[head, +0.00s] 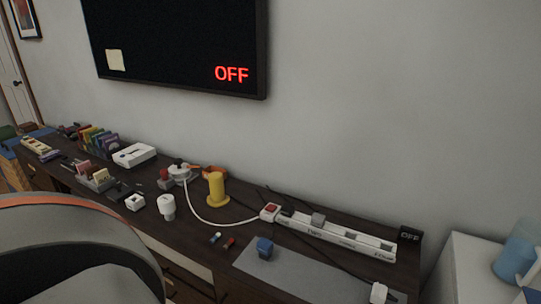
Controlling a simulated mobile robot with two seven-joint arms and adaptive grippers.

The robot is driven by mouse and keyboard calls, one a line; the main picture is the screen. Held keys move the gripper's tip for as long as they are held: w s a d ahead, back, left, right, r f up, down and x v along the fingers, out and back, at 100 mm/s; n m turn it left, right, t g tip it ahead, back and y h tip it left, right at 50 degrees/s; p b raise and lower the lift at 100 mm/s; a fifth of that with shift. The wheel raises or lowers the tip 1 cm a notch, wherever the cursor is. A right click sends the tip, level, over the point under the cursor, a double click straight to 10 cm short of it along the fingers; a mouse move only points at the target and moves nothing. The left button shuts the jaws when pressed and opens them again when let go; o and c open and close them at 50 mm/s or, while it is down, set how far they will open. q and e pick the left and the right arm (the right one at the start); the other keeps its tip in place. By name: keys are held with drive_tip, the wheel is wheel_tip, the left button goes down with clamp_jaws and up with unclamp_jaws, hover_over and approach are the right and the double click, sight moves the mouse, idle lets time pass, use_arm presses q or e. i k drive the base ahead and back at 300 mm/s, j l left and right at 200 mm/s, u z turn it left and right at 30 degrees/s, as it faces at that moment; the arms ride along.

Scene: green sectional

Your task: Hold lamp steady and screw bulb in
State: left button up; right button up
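A white bulb-shaped object (167,208) stands on the dark desk, left of centre. A yellow cylinder with a wider foot (216,190) stands upright to its right; it may be the lamp's base, but I cannot tell for sure. The two stand apart, with a white cord passing between them. No lampshade shows. Neither of my grippers is in view.
The dark desk (190,245) is crowded. A white power strip (335,236) lies at right behind a grey mat (300,275) with a blue object (265,248). A rounded grey shape with an orange edge (70,245) blocks the lower left. A wall screen (180,40) reads OFF.

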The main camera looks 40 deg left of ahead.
sight(218, 198)
drive_tip(key=u, duration=1.8)
